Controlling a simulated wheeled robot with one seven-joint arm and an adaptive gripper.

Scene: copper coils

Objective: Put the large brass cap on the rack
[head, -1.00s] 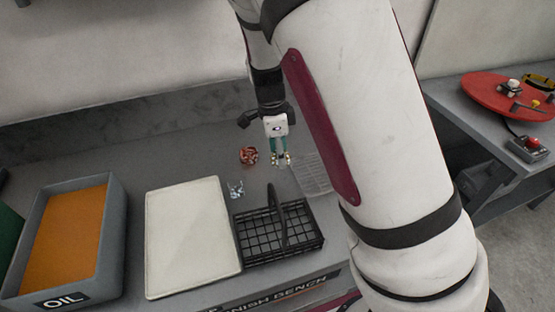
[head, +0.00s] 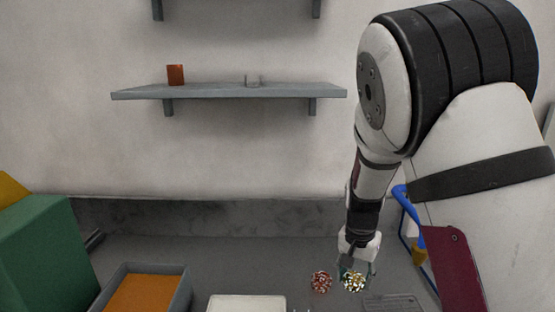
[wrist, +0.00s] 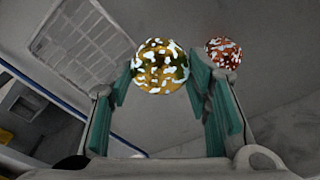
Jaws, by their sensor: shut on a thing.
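My gripper (head: 357,272) is low over the bench and shut on the large brass cap (head: 354,282), a round yellow piece with white speckles. In the wrist view, the cap (wrist: 160,66) sits between the green fingertips of my gripper (wrist: 162,84). The rack (wrist: 84,42) shows at upper left in the wrist view, apart from the cap.
A reddish copper coil (head: 321,281) lies close left of the cap. An orange-filled tub (head: 183,288) and a white tray (head: 246,303) stand further left. A wall shelf (head: 225,92) holds an orange-brown block (head: 175,75). A green box (head: 40,255) is at far left.

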